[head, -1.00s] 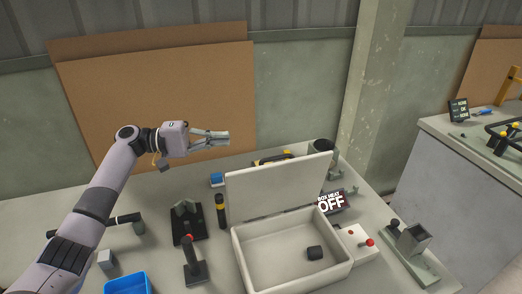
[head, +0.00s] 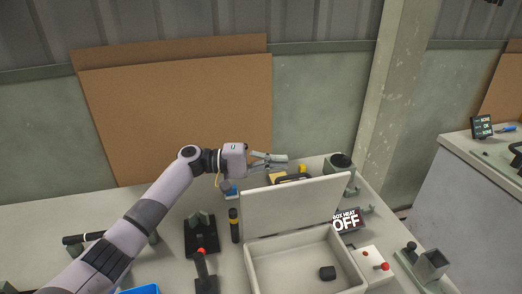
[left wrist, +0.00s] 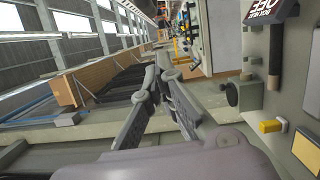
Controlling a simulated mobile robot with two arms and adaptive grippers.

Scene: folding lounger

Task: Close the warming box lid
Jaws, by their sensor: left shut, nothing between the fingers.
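The warming box (head: 256,270) is an open whitish tub at the front of the bench. Its pale flat lid (head: 295,208) stands raised along the back edge, close to upright. My left gripper (head: 284,161) is shut and empty. It appears just above the lid's top edge in the head view, apart from it, perhaps behind it. Its closed fingers also show in the left wrist view (left wrist: 164,68). My right gripper is in no view.
A "BOX HEAT OFF" sign (head: 347,221) stands right of the lid. A white panel with red knobs (head: 371,264) sits beside the box. A dark round container (head: 339,163) stands behind.

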